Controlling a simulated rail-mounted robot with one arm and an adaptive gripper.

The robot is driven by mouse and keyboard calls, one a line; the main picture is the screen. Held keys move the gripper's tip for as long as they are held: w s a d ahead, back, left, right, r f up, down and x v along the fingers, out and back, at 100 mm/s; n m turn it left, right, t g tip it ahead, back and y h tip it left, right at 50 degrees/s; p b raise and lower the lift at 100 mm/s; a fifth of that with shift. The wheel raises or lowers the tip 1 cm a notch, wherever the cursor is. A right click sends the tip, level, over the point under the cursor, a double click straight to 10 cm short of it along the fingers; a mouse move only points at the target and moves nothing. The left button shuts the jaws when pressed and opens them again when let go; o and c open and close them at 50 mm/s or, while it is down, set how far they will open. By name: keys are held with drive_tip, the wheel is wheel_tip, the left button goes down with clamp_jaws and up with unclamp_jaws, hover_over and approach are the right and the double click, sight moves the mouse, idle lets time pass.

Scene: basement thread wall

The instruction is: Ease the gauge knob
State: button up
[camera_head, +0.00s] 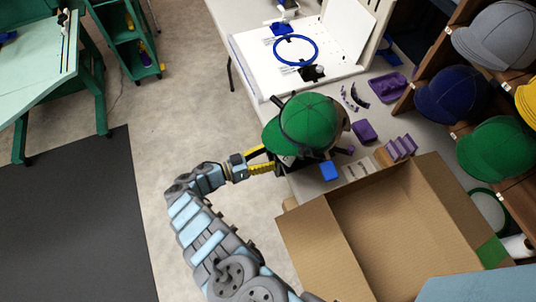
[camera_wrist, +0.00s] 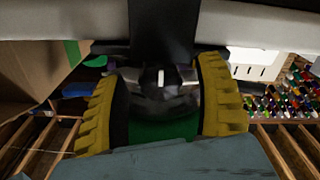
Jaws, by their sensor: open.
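A green cap (camera_head: 300,122) sits on a cap-holding fixture at the near edge of the white table. In the wrist view, a dark bracket hangs below the table edge. A small shiny metal part (camera_wrist: 161,77), possibly the gauge knob, shows below the bracket; I cannot tell its exact shape. My gripper (camera_head: 261,160) is at the fixture's left side, below the cap. Its yellow fingers are apart on either side of that part in the wrist view (camera_wrist: 160,80). I see no clear contact. The knob cannot be made out in the head view.
An open cardboard box (camera_head: 403,215) stands right of my arm. A blue block (camera_head: 329,171) and purple parts (camera_head: 364,131) lie near the cap. A white board with a blue hoop (camera_head: 296,51) is behind. Caps fill shelves at right.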

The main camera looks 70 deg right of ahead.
drive_tip(key=c, duration=1.2)
